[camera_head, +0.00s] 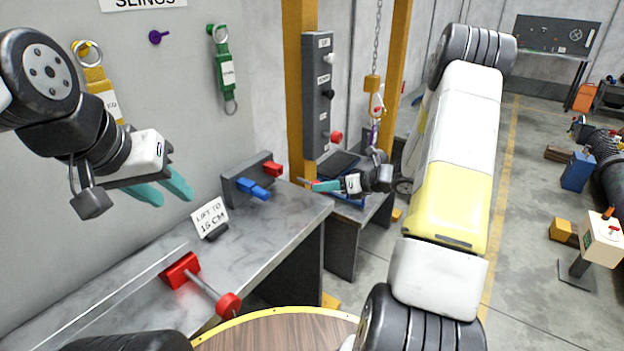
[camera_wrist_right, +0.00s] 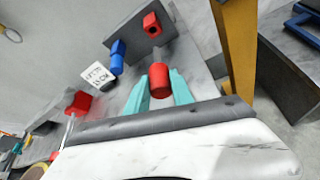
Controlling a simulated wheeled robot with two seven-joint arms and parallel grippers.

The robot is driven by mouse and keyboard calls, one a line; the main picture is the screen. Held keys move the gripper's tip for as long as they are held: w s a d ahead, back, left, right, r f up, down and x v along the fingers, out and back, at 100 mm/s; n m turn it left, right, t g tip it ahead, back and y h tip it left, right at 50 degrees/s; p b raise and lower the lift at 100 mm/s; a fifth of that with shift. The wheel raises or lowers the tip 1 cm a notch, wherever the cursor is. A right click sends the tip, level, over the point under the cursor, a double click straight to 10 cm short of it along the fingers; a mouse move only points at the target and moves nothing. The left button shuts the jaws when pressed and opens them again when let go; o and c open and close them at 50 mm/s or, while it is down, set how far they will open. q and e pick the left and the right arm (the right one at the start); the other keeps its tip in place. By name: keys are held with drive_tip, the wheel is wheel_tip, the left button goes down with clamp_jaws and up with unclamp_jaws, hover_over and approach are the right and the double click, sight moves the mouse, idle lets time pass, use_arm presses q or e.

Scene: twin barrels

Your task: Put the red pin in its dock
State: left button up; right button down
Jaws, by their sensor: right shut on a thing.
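My right gripper (camera_wrist_right: 160,84) is shut on the red pin (camera_wrist_right: 159,79), a short red cylinder between its teal fingers. In the head view the right gripper (camera_head: 318,185) is small, beside the bench's far right corner, and the pin is barely visible there. The dock, a dark grey block (camera_head: 235,188), stands on the bench with a red socket (camera_head: 272,169) and a blue piece (camera_head: 255,189) on its face. In the wrist view the red socket (camera_wrist_right: 152,23) lies beyond the pin, apart from it. My left gripper (camera_head: 175,199) is open and empty above the bench at left.
A "LIFT TO 15 CM" sign (camera_head: 210,217) stands on the bench near the dock. A red bracket (camera_head: 180,270) with a rod and red knob (camera_head: 228,304) is in front. A yellow post (camera_head: 298,85) and a grey button box (camera_head: 318,95) rise behind the right gripper.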

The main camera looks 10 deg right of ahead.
idle(0.3)
drive_tip(key=shift+w+a, duration=2.05)
drive_tip(key=shift+w+a, duration=2.35)
idle(0.6)
drive_tip(key=c, duration=1)
unclamp_jaws()
drive_tip(key=shift+c, duration=0.2)
drive_tip(key=v, duration=0.7)
drive_tip(key=shift+s+d+r, duration=0.15)
drive_tip(key=shift+d, duration=0.15)
